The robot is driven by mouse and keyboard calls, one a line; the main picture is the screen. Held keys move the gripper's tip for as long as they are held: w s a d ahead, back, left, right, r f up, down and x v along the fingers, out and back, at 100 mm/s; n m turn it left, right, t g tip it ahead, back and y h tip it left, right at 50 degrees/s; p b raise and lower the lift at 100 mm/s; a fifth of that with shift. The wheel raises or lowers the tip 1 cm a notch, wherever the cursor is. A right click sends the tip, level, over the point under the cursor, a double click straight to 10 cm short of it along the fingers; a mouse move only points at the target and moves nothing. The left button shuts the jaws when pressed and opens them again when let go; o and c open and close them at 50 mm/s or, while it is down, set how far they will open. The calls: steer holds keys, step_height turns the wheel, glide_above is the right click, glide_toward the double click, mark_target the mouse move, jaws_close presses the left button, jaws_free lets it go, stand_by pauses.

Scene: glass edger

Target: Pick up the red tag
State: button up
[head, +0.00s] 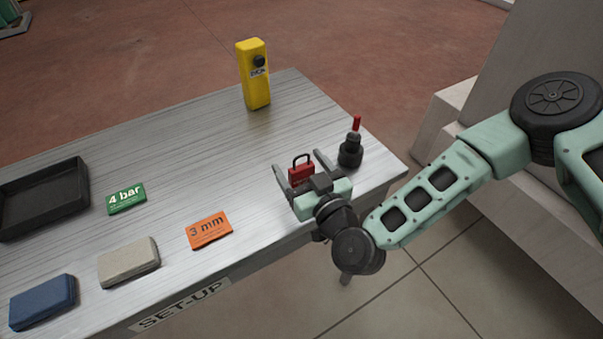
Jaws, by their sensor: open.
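The red tag (300,172) is a small red block with a dark loop on top, shaped like a padlock, with faint marks on its face. It stands near the right end of the metal table. My gripper (299,163) is open, with its fingers pointing away toward the far side of the table. The tag shows between the two fingers, with a finger on either side. I cannot tell whether either finger touches it. The gripper body hides the tag's lower part.
A dark bottle with a red tip (350,148) stands close right of my gripper. A yellow box (254,75) stands at the table's far edge.

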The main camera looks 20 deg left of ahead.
steer(key=c, duration=1.1)
steer(key=shift+o, duration=0.2)
